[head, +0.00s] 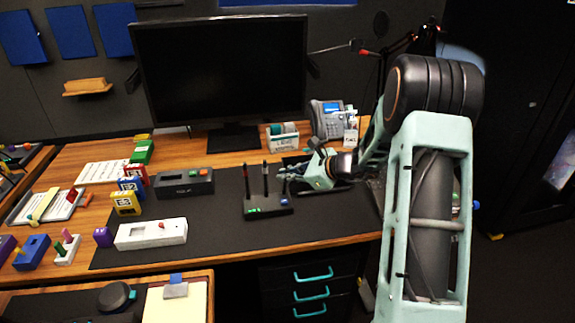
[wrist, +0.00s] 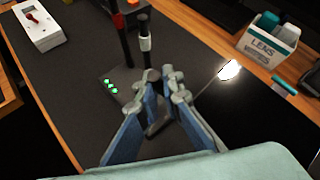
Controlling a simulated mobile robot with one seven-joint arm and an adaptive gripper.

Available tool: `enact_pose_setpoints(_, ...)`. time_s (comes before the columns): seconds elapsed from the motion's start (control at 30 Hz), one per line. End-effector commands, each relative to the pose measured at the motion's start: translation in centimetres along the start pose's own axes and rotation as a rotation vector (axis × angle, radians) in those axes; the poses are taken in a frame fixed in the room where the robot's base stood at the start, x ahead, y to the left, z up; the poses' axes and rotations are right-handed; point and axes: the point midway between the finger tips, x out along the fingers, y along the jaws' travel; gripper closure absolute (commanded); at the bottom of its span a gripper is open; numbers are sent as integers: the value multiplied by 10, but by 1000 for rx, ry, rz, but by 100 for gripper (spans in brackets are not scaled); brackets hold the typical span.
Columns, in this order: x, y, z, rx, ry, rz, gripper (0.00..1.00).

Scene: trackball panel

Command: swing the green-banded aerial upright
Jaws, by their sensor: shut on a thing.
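The black aerial base (head: 265,208) stands on the dark mat, with green lights and a blue knob. Two aerials stand upright on it: a red-banded one (head: 246,180) at left and a white-banded one (wrist: 145,43) to its right. My gripper (head: 284,173) reaches in from the right, just beside them. In the wrist view its fingers are closed together next to the white-banded aerial, shut on a slim dark part that I take for the green-banded aerial. The fingers hide most of it, and no green band shows. Its tilt cannot be told.
A white box with a red switch (head: 152,233) and a dark grey box (head: 184,182) lie left of the base. Coloured blocks (head: 126,203) stand farther left. A lens box (wrist: 268,38), a phone (head: 327,118) and a monitor (head: 222,75) are behind.

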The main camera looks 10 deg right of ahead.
Motion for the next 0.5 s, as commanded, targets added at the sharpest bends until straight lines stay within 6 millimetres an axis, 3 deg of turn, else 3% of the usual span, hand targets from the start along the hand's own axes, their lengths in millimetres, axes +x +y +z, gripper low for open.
enact_pose_setpoints(0.03,-4,-6,10,12,12,15,100)
enact_pose_setpoints(0.5,9,-22,13,119,116,127,100)
